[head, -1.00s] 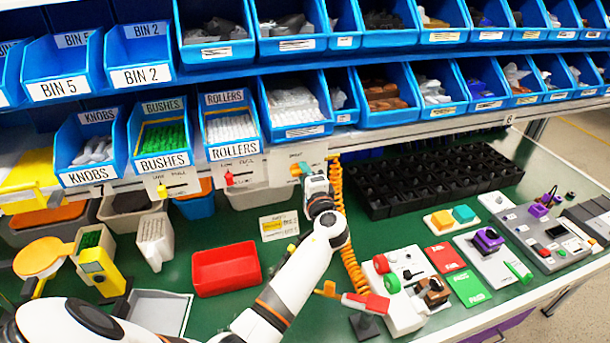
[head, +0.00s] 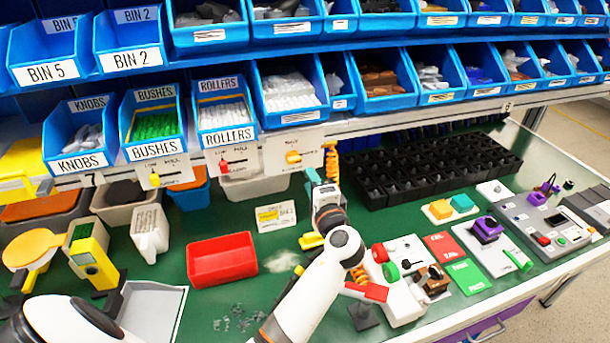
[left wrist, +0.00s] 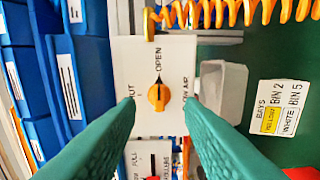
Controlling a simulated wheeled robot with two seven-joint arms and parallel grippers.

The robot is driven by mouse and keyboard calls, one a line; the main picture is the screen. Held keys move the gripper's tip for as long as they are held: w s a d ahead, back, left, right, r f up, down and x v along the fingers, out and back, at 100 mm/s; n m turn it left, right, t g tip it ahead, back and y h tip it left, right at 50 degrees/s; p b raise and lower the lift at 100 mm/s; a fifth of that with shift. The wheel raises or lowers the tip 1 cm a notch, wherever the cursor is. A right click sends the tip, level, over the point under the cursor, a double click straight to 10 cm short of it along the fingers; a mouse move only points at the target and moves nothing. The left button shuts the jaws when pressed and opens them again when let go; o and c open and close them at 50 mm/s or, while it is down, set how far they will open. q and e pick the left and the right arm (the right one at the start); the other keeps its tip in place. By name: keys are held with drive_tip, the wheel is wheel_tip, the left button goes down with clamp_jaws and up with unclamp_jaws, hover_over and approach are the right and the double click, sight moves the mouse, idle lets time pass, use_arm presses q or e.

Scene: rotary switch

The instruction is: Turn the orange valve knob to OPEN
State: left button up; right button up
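The orange valve knob (left wrist: 158,97) sits on a white panel (left wrist: 128,60) in the left wrist view. Its dark pointer mark runs nearly upright in the picture, toward the OPEN lettering at the top. A second label is at the left, partly hidden by a finger, and another is at the right. The knob also shows uncovered in the head view (head: 293,157). My left gripper (left wrist: 160,104) has its teal fingers apart on either side of the knob in the picture, with nothing between them. In the head view, the left gripper (head: 311,176) is just below and right of the knob. My right gripper is not in view.
Blue bins (head: 290,100) line the shelves above the panel. Panels with a red knob (head: 224,166) and a yellow knob (head: 154,180) are to the left. An orange coiled hose (head: 331,165) hangs just right of the gripper. A red tray (head: 221,262) stands on the green bench.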

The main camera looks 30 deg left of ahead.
use_arm(q)
drive_tip(key=b+v, duration=0.1)
drive_tip(key=v, duration=0.3)
idle(0.5)
